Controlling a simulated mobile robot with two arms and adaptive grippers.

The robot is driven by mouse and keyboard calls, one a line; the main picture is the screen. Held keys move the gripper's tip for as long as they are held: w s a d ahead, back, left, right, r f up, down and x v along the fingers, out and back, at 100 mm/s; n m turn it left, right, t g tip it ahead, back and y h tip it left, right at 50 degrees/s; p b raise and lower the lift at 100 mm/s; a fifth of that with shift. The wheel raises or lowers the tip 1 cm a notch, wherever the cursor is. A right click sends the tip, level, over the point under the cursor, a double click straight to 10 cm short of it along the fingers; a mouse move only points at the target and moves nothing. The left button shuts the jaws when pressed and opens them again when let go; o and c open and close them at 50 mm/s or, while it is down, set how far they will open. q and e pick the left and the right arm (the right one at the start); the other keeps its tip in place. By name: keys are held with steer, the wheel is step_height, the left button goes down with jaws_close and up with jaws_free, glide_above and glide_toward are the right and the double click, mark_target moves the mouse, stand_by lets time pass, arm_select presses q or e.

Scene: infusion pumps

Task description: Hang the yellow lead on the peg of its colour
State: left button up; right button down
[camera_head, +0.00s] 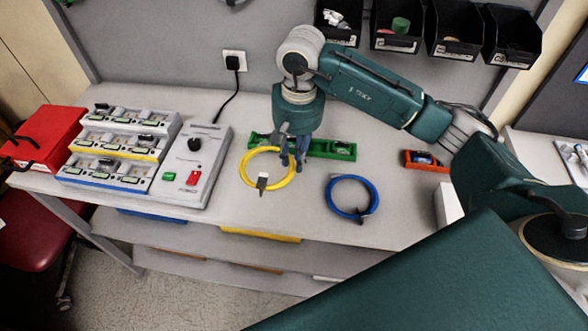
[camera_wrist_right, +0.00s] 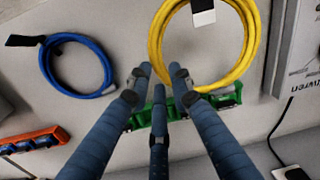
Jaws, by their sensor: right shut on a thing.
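The yellow lead (camera_head: 244,181) is a coil with a white tag, over the middle of the grey table. It also shows in the right wrist view (camera_wrist_right: 253,45). My right gripper (camera_head: 292,164) points down at the coil's right side. Its fingers, also in the right wrist view (camera_wrist_right: 163,75), are closed on the edge of the yellow lead. I cannot tell whether the coil is lifted clear of the table. The blue lead (camera_head: 331,201) lies coiled to the right, also seen in the right wrist view (camera_wrist_right: 45,62). No peg is clearly visible. My left gripper is out of view.
A green holder (camera_head: 343,152) lies just behind the gripper, and an orange-red holder (camera_head: 427,168) lies farther right. A grey control box (camera_head: 205,160), a stepped rack (camera_head: 110,180) and a red case (camera_head: 45,132) stand left. Black bins (camera_head: 398,42) hang on the back wall.

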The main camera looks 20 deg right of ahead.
mark_target(293, 182)
step_height(293, 182, down, 2)
steer(key=shift+f, duration=0.4)
step_height(293, 182, down, 3)
steer(key=shift+a+p, duration=0.1)
steer(key=shift+p, duration=0.65)
steer(key=shift+f, duration=0.4)
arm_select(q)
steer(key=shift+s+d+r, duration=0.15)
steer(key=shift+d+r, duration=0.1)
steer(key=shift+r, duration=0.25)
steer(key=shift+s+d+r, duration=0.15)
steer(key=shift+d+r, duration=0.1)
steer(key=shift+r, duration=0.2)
arm_select(e)
steer(key=c, duration=2)
jaws_free()
steer(key=shift+f, duration=0.15)
steer(key=o, duration=0.4)
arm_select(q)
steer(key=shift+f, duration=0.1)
arm_select(e)
steer(key=shift+o, duration=0.2)
